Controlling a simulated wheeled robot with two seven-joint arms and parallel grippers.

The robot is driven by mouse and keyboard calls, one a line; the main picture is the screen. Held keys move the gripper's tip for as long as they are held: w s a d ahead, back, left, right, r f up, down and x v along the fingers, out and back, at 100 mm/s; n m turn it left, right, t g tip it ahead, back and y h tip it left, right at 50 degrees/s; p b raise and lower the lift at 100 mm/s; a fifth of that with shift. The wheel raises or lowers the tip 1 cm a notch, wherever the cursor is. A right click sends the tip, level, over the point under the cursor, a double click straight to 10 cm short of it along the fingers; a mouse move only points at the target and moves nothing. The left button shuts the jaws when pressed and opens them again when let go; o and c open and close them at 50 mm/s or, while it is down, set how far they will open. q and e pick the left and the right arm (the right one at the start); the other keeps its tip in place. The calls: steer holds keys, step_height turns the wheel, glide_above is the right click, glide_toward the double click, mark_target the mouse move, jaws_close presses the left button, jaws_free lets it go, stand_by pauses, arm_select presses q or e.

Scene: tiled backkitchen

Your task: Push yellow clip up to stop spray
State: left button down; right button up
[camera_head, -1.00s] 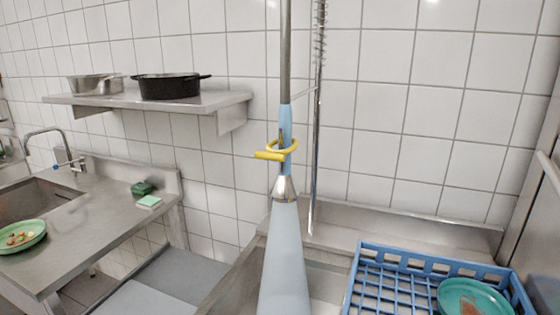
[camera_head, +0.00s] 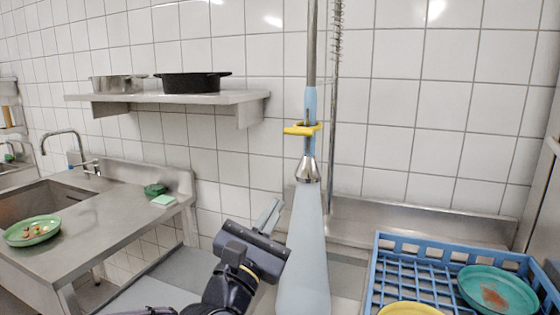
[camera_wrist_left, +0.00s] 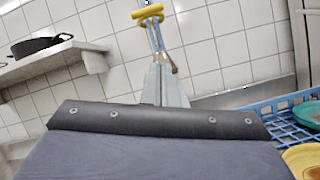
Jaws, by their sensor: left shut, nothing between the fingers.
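The yellow clip (camera_head: 302,129) sits around the light-blue spray handle (camera_head: 310,103), which hangs upright at the middle of the head view. Below its metal nozzle (camera_head: 307,170) a pale blue cone of spray (camera_head: 304,250) widens downward. In the left wrist view the clip (camera_wrist_left: 147,13) shows at the top, beyond my fingers. My left gripper (camera_head: 268,216) is shut and empty, left of the spray, lower than the clip and apart from it. Its closed fingers show in the left wrist view (camera_wrist_left: 164,88). My right gripper is out of view.
A blue dish rack (camera_head: 400,242) with a teal plate (camera_head: 497,290) and a yellow dish (camera_head: 410,309) stands at the right. A wall shelf (camera_head: 170,97) holds two pots. A steel counter (camera_head: 110,218) with a sink is at the left.

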mark_target(298, 134)
arm_select(q)
steer(key=n, duration=0.1)
steer(key=r+n+t, duration=0.1)
steer(key=n, duration=0.1)
steer(key=n+t+y, duration=0.1)
steer(key=n, duration=0.1)
steer(key=shift+s+a+r, duration=0.1)
steer(key=shift+s+r, duration=0.2)
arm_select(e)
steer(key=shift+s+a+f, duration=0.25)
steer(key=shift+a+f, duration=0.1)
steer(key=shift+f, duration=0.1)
arm_select(q)
steer(key=shift+w, duration=0.1)
